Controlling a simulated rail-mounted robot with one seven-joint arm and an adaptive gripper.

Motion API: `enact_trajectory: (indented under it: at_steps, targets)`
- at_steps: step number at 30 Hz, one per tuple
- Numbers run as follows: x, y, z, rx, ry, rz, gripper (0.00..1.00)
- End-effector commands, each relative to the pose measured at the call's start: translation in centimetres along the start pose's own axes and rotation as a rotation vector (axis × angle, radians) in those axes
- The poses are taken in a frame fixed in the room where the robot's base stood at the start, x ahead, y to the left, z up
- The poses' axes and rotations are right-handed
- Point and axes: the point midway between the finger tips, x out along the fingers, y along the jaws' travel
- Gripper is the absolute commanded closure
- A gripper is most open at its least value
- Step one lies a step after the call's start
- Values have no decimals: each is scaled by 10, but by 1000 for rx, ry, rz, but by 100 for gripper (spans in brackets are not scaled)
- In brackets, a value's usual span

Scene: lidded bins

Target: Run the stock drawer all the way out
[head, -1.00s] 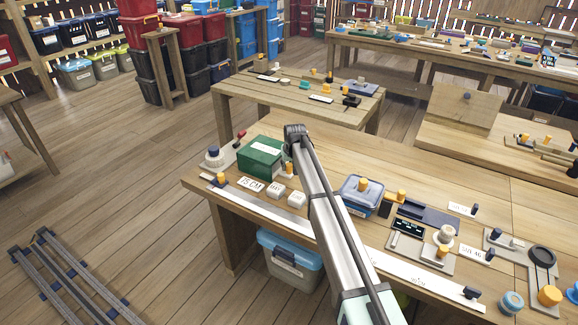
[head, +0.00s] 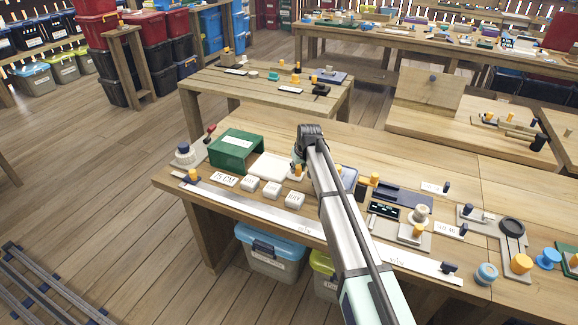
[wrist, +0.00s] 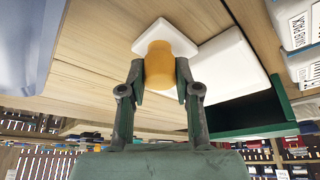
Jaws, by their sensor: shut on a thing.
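The stock drawer is a white tray (head: 270,166) standing well out of the right side of its green housing (head: 236,148) on the bench. In the wrist view the white drawer (wrist: 232,68) runs from its front plate back into the green housing (wrist: 238,122). My gripper (wrist: 160,72) is shut on the drawer's orange-yellow knob (wrist: 160,58), one finger on each side. In the head view my gripper (head: 298,170) is at the drawer's front end, partly hidden by my arm. How much of the drawer stays inside the housing is hidden.
Several white labelled blocks (head: 271,189) and a long pale strip (head: 250,208) lie along the bench's front. A red-handled lever device (head: 187,153) stands left of the housing.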

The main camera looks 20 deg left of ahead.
Motion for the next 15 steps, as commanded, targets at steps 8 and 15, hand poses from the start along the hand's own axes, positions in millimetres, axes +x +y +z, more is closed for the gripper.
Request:
enact_trajectory:
  at_steps: [8,15]
  targets:
    - [0,2,2,-1,-1,0,100]
    - [0,2,2,-1,0,0,43]
